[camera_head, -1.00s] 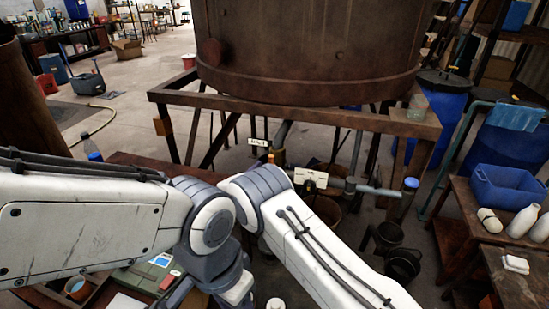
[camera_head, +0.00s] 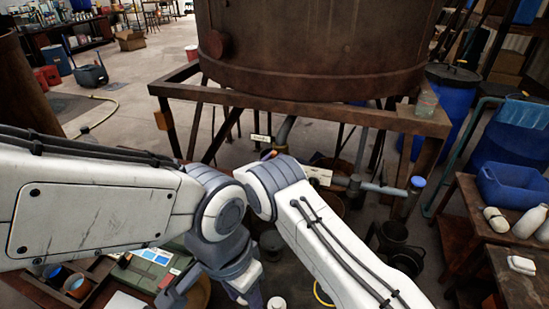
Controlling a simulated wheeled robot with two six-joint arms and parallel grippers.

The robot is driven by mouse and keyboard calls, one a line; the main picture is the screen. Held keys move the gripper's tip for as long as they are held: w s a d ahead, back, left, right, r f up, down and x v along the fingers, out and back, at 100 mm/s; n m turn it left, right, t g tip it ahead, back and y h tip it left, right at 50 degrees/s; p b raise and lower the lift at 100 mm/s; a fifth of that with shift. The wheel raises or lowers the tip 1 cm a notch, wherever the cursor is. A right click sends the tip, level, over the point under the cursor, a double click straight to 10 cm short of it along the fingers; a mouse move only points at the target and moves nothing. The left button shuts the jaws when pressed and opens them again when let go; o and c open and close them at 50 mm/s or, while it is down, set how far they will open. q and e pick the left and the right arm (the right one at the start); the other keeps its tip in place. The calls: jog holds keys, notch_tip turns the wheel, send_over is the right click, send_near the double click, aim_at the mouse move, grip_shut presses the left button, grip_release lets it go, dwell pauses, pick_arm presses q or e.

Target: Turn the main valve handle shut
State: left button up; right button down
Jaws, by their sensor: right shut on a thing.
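Under the rusty vat (camera_head: 312,50), a grey pipe fitting (camera_head: 354,186) has a pale bar (camera_head: 385,188) running right. I cannot tell whether this bar is the main valve handle. One label plate (camera_head: 261,138) hangs beneath the vat, and another plate (camera_head: 318,175) is partly behind my arm.
The rusty stand (camera_head: 300,111) spans the vat's underside. Dark buckets (camera_head: 393,236) stand on the floor. A tray with cups (camera_head: 78,286) lies at lower left. Open floor lies at upper left.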

jog(key=m+b, duration=0.2)
jog(key=d+m+b, duration=0.1)
jog(key=shift+s+f+m+g+y+b, duration=0.2)
jog(key=shift+f+m+g+y+b, duration=0.1)
jog(key=shift+m+y+b, duration=0.1)
jog(key=shift+s+d+f+m+y+b, duration=0.1)
jog(key=shift+d+f+m+y+b, duration=0.3)
jog(key=shift+m+b, duration=2.1)
jog(key=shift+s+d+f+m+y+b, duration=0.2)
jog(key=shift+f+m+y+b, duration=0.85)
jog(key=shift+b, duration=2.6)
jog(key=shift+s+d+r+m+y+b, duration=0.15)
jog(key=shift+d+m+b, duration=0.2)
jog(key=shift+m+b, duration=2.35)
jog(key=shift+w+f+n+b, duration=0.1)
jog(key=shift+n+b, duration=0.25)
jog(key=shift+b, duration=0.05)
jog(key=c, duration=0.8)
grip_release()
jog(key=shift+o, duration=0.2)
